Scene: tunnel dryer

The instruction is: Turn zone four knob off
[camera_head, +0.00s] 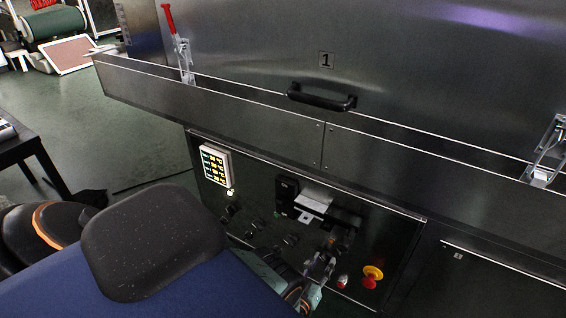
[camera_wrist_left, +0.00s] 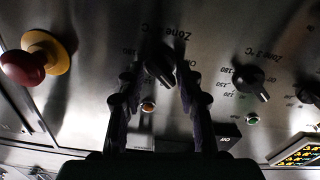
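The zone knob (camera_wrist_left: 160,66) is black and sits between my left gripper's fingertips in the left wrist view, which looks upside down. An orange-lit lamp (camera_wrist_left: 148,107) shows between the fingers. In the head view, my left gripper (camera_head: 320,264) is at the control panel (camera_head: 385,235) and hides this knob. My right gripper is not in view.
The Zone 3 knob (camera_wrist_left: 251,84) is beside it, with a green lamp (camera_wrist_left: 252,118). A red and yellow emergency stop (camera_head: 372,276) is close on the other side. More knobs (camera_head: 288,243) and a lit display (camera_head: 216,164) are left. A metal ledge (camera_head: 230,110) overhangs the panel.

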